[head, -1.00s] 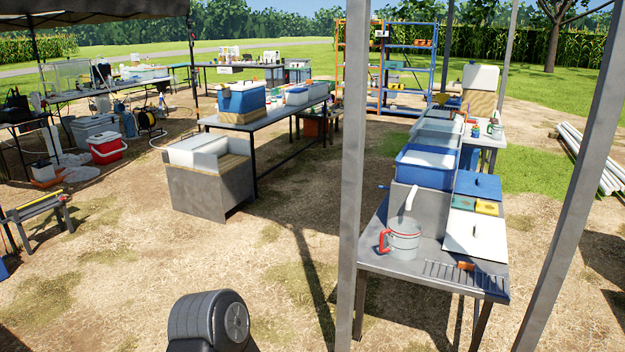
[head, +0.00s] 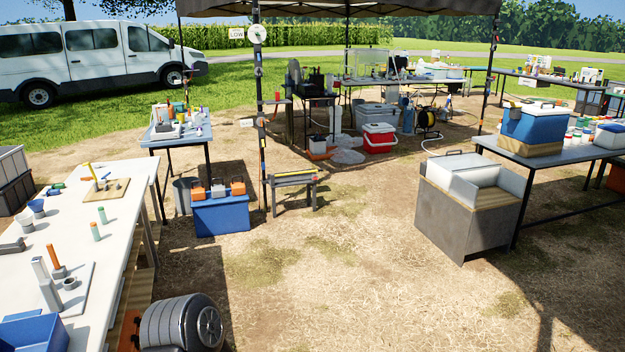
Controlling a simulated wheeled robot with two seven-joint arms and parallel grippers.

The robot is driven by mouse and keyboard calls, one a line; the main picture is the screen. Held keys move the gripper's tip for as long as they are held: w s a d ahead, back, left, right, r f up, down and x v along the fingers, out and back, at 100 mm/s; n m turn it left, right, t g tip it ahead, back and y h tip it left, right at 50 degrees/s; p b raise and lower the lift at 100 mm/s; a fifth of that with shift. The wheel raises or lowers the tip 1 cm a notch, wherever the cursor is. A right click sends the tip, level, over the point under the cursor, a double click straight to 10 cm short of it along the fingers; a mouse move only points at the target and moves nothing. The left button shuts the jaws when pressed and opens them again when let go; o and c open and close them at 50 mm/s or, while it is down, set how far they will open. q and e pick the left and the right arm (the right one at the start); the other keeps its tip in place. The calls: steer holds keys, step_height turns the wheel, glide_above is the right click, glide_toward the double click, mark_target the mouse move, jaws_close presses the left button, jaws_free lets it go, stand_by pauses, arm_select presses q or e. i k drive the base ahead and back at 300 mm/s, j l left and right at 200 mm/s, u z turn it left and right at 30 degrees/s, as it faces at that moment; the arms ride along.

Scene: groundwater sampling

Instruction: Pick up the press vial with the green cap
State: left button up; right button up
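I cannot tell for sure which thing is the press vial with the green cap. Two small upright teal-green pieces stand on the white table (head: 110,254) at the left, a farther one (head: 102,215) and a nearer one (head: 96,232). Several small items with coloured tops, some green, stand on the grey table (head: 545,160) at the right, too small to make out. Neither of my grippers is in view.
A blue box (head: 221,214) with orange-topped items stands on the ground beyond the white table. A grey bench-like cabinet (head: 450,222) stands right of centre. A small bench (head: 293,183) is between them. Dry open ground fills the middle foreground.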

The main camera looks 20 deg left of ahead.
mark_target(102, 212)
steer(key=i+j+u, duration=0.35)
steer(key=i, duration=0.2)
steer(key=i+u, duration=0.4)
steer(key=i, duration=0.2)
steer(key=i+l+u, duration=0.1)
steer(key=i+u, duration=0.25)
steer(key=i, duration=0.25)
steer(key=i+l+u, duration=0.4)
steer(key=i, duration=0.45)
steer(key=i+l+u, duration=0.4)
steer(key=i, duration=0.45)
steer(key=i+l+u, duration=0.4)
steer(key=i+l, duration=0.3)
steer(key=l, duration=0.15)
